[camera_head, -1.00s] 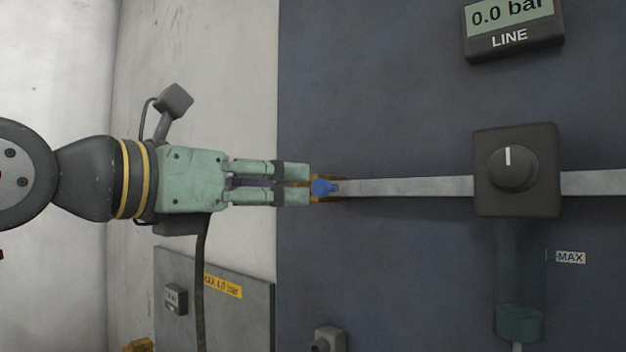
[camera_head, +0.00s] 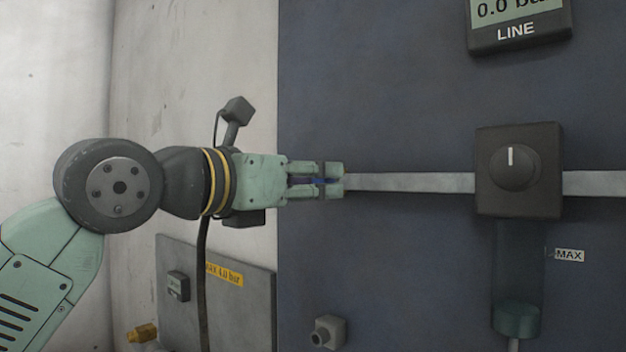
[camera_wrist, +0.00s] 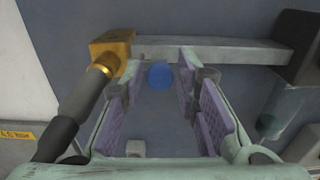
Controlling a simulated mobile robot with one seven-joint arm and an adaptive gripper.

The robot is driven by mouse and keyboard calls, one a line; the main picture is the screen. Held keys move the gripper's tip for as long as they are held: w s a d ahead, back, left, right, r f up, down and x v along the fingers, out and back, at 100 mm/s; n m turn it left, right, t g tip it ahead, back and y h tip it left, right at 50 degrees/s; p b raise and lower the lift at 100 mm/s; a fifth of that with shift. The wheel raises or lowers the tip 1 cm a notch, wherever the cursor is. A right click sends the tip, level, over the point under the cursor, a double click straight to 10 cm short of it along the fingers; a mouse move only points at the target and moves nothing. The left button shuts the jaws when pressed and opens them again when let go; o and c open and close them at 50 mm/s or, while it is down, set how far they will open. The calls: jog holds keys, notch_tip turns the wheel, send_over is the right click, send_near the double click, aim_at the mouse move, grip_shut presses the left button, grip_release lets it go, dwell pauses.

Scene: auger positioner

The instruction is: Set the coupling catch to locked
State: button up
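A small blue piece, probably the coupling catch (camera_wrist: 160,75), sits at a brass block (camera_wrist: 111,46) on the left end of a flat grey bar. My gripper (camera_wrist: 164,58) has its two fingers apart, one on each side of the blue piece in the wrist view, with a narrow gap showing on both sides. In the head view my gripper (camera_head: 336,181) reaches from the left to the bar's end. Only a sliver of the blue piece shows between the fingers there, and the fingers hide the brass block. I see no lock marking.
The grey bar (camera_head: 410,183) runs right to a black box with a dial (camera_head: 514,168). A LINE display (camera_head: 517,28) is above it, and a clear cup (camera_head: 518,316) hangs below. A dark hose fitting (camera_wrist: 86,100) joins the brass block.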

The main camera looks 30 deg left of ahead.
grip_shut()
jog(key=shift+a, duration=0.1)
dwell(0.4)
jog(key=shift+a+r, duration=0.1)
jog(key=shift+a, duration=0.3)
jog(key=shift+o, duration=1.8)
grip_release()
